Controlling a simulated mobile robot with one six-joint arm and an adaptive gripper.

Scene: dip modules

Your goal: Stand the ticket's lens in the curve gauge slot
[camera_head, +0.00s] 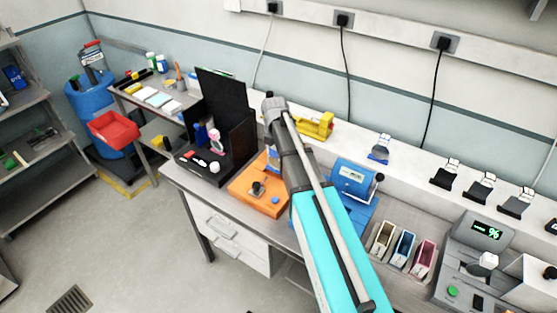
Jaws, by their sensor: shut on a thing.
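An orange block (245,188) with a dark knob and a small blue part sits on the bench just left of the arm. A blue device (353,176) with a pale front label stands right of the arm. I cannot tell which of these is the curve gauge, and its slot is not distinguishable. No lens or readable ticket can be made out.
A black open-fronted box (229,112) stands left of the orange block. Yellow, blue and pink narrow bins (403,248) stand right of the blue device, then a grey machine (470,262) with a green display. A yellow tool (317,126) lies behind the arm. Open floor lies front left.

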